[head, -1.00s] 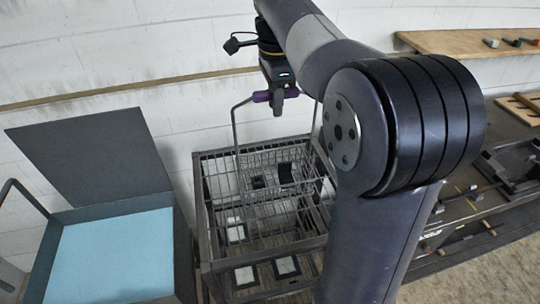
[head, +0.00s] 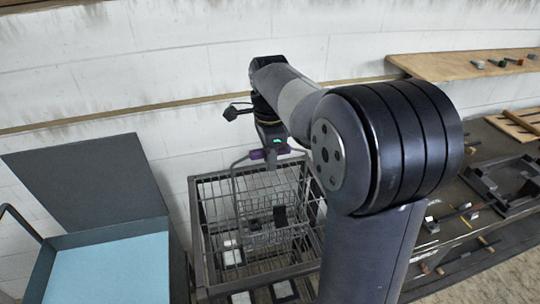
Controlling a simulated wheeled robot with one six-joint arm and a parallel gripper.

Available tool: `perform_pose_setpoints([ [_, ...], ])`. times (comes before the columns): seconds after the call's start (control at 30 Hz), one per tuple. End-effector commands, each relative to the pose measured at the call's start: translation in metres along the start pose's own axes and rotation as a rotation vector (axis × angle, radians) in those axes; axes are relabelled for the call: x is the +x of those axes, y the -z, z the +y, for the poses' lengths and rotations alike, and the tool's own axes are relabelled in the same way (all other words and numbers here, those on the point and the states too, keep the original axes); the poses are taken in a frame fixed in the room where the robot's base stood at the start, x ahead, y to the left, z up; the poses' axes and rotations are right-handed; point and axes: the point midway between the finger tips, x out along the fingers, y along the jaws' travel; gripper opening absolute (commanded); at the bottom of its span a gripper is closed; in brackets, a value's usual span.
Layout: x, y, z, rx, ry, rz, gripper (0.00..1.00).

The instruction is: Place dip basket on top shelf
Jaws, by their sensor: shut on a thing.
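My gripper (head: 271,158), with purple fingers, is shut on the top of the tall wire handle of the dip basket (head: 262,192). The basket is grey wire mesh and hangs roughly upright below my gripper. It shows within the outline of a dark metal shelf rack (head: 203,228). I cannot tell whether its bottom touches a shelf. A dark object shows at the basket, and pale square pads (head: 241,298) show low in the rack. My own arm covers the rack's right side.
An open bin with a blue inside (head: 110,272) and raised dark lid (head: 85,185) stands left of the rack. The wall is close behind. A wooden shelf (head: 450,66) with small items and a dark bench with a black frame (head: 500,188) are at right.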

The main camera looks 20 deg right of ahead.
Motion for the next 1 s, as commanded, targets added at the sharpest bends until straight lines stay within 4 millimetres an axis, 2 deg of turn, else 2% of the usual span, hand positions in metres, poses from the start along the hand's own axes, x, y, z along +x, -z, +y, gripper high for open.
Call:
perform_pose_setpoints([
  [0.1, 0.002, 0.0, 0.0, 0.0, 0.003, 0.0, 0.0],
  [0.13, 0.003, 0.0, 0.0, 0.0, 0.0, 0.0, 0.22],
  [0.37, 0.002, 0.0, 0.0, 0.0, 0.0, 0.0, 0.41],
  [0.6, 0.001, 0.0, 0.0, 0.0, 0.0, 0.0, 0.42],
  [0.73, -0.006, 0.0, -0.001, 0.0, 0.003, 0.0, 0.42],
  [0.87, -0.027, 0.0, -0.001, 0.0, 0.006, 0.0, 0.42],
  [1.0, -0.057, 0.0, -0.001, 0.0, 0.006, 0.0, 0.42],
])
